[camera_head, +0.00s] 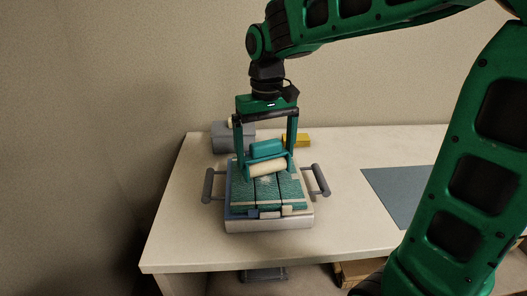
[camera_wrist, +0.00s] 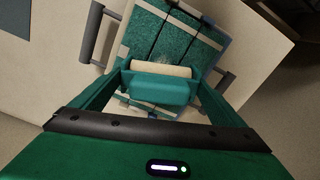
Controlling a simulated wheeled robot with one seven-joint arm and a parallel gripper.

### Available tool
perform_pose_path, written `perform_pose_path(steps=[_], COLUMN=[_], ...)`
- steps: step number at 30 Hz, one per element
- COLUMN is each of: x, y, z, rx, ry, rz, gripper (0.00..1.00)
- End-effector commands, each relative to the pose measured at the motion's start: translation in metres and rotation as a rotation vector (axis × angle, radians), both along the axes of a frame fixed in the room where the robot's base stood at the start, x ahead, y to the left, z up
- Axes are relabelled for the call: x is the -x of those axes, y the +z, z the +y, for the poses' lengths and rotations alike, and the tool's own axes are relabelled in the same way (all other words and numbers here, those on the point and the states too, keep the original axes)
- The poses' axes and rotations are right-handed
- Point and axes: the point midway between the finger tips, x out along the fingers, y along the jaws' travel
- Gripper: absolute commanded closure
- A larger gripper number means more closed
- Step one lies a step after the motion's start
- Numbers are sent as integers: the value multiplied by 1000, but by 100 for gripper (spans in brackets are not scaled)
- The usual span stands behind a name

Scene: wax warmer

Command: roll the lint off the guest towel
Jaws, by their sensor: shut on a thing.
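The guest towel (camera_head: 290,186) is a teal folded cloth with dark lines and pale bands. It lies on a light block with a grey handle on each side, and it also shows in the wrist view (camera_wrist: 178,38). My gripper (camera_head: 265,161) is shut on the teal handle of the lint roller (camera_wrist: 160,88). The roller's cream cylinder (camera_head: 268,168) lies across the towel's middle, at or just above its surface; I cannot tell if it touches. A pale speck of lint shows near the cylinder. The cylinder and handle hide part of the towel.
A grey box-like thing (camera_head: 226,136) and a yellow block (camera_head: 297,140) stand behind the towel, near the wall. A flat blue-grey mat (camera_head: 396,192) lies to the right. The table's front and left parts (camera_head: 185,240) are clear.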

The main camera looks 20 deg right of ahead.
Motion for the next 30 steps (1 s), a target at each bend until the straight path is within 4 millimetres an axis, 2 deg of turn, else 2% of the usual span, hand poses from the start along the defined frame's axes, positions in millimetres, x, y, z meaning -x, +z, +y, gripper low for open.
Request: perform_pose_path(steps=[13,30], x=[2,44], y=[0,1], z=[1,14], rx=[0,0], ry=[1,2], rz=[-1,-2], gripper=[24,24])
